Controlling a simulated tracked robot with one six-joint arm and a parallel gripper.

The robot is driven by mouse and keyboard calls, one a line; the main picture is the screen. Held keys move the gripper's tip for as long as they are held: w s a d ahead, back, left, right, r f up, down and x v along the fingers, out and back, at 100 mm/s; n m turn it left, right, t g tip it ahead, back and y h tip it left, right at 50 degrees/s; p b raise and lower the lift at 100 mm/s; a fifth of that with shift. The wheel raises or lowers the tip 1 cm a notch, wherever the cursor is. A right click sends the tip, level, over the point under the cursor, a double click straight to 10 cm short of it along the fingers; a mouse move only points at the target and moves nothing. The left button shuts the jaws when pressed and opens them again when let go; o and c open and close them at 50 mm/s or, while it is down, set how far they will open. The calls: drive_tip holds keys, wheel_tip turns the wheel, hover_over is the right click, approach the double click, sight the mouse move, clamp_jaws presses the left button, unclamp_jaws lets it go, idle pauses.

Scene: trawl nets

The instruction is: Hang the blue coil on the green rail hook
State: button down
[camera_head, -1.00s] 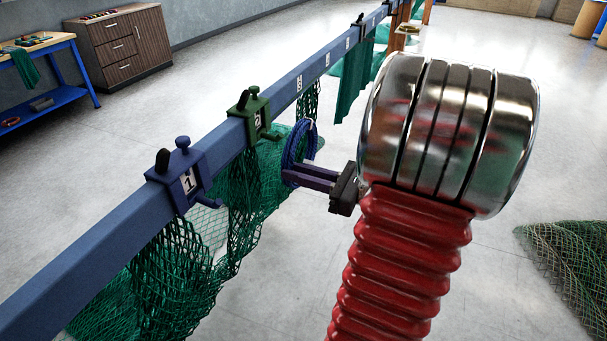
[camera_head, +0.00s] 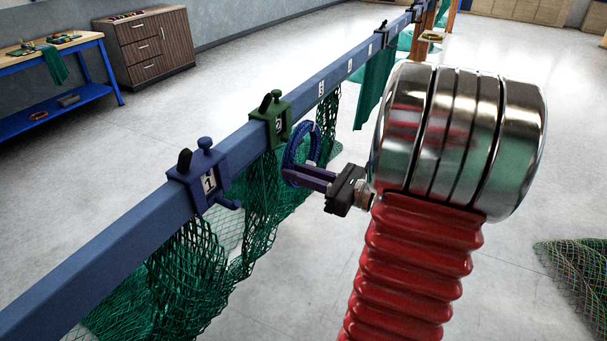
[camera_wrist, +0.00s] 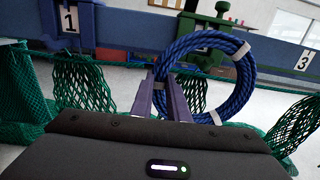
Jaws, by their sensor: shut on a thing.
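The blue coil (camera_head: 296,148) is a ring of blue rope with pale bands, held upright in my gripper (camera_head: 296,178). The purple fingers are shut on its lower edge. In the wrist view the coil (camera_wrist: 177,62) stands just beyond the fingertips (camera_wrist: 163,84), in front of the green hook bracket (camera_wrist: 207,40). In the head view the green bracket (camera_head: 271,121), marked 2, is clamped on the blue rail (camera_head: 232,148), left of the coil. A gap shows between coil and bracket there. The green bracket's hook tip is hidden behind the coil in the wrist view.
A blue bracket (camera_head: 204,178) marked 1 sits nearer on the rail. Green netting (camera_head: 190,270) hangs below the rail. A workbench (camera_head: 60,85) and a drawer cabinet (camera_head: 150,45) stand far left. Another net (camera_head: 575,270) lies on the floor at right. Open floor lies between.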

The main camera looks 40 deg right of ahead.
drive_tip(key=shift+x, duration=1.45)
drive_tip(key=shift+f, duration=1.15)
drive_tip(key=shift+f, duration=0.1)
drive_tip(key=c, duration=1.6)
unclamp_jaws()
drive_tip(key=shift+c, duration=0.2)
drive_tip(key=v, duration=1.3)
drive_tip(key=shift+s+d, duration=0.15)
drive_tip(key=shift+s, duration=0.2)
